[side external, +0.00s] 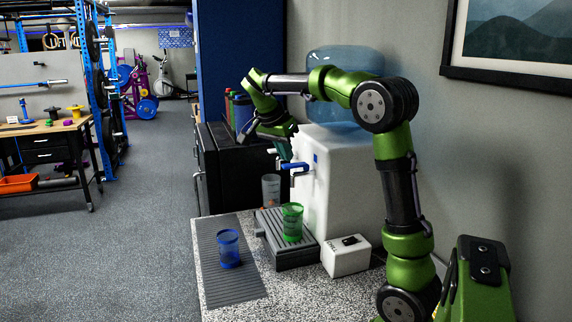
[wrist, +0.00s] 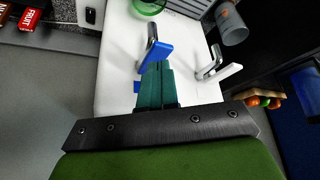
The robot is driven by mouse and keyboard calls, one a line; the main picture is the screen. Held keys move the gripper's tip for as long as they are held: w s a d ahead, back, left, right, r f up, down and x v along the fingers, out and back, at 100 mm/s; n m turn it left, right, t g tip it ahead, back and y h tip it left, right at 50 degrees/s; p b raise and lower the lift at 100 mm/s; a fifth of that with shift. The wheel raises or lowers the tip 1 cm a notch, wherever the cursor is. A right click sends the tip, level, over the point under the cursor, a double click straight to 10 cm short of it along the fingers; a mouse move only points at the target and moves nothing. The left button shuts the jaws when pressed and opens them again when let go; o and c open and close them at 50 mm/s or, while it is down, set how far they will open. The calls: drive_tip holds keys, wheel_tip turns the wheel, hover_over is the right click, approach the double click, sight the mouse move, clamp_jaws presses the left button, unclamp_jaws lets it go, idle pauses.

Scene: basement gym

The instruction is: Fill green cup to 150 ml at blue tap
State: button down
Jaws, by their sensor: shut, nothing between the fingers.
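The green cup (side external: 292,222) stands upright on the grey drip tray (side external: 290,262) in front of the white water dispenser (side external: 320,190). Its rim shows at the top edge of the wrist view (wrist: 149,6). I cannot read its water level. The blue tap (side external: 295,167) is on the dispenser's front, above the cup; its blue lever (wrist: 157,54) shows in the wrist view. My gripper (side external: 284,152) is shut and empty, its teal fingers (wrist: 156,76) right at the blue lever. I cannot tell whether they touch it. No water stream is clearly visible.
A white tap (wrist: 222,70) sits beside the blue one. A grey cup (side external: 271,190) stands behind the green cup. A blue cup (side external: 229,249) stands on a ribbed mat (side external: 235,287). A white box (side external: 346,257) is right of the tray. A wall bounds the right side.

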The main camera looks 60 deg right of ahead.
drive_tip(key=shift+f, duration=0.15)
drive_tip(key=shift+f, duration=1)
drive_tip(key=shift+r, duration=2.1)
drive_tip(key=s+a+f+n+t+y, duration=0.2)
drive_tip(key=a+n, duration=0.3)
drive_tip(key=a, duration=0.4)
drive_tip(key=s+a+f+n+t+y, duration=0.3)
drive_tip(key=s+a+n, duration=0.2)
drive_tip(key=a, duration=0.4)
drive_tip(key=s+a+f+n+t+y, duration=0.2)
drive_tip(key=a+n, duration=0.4)
drive_tip(key=a, duration=0.4)
drive_tip(key=shift+s+f+t+y, duration=0.3)
drive_tip(key=shift+s+f+t, duration=0.4)
drive_tip(key=shift+s, duration=0.35)
drive_tip(key=shift+a, duration=0.1)
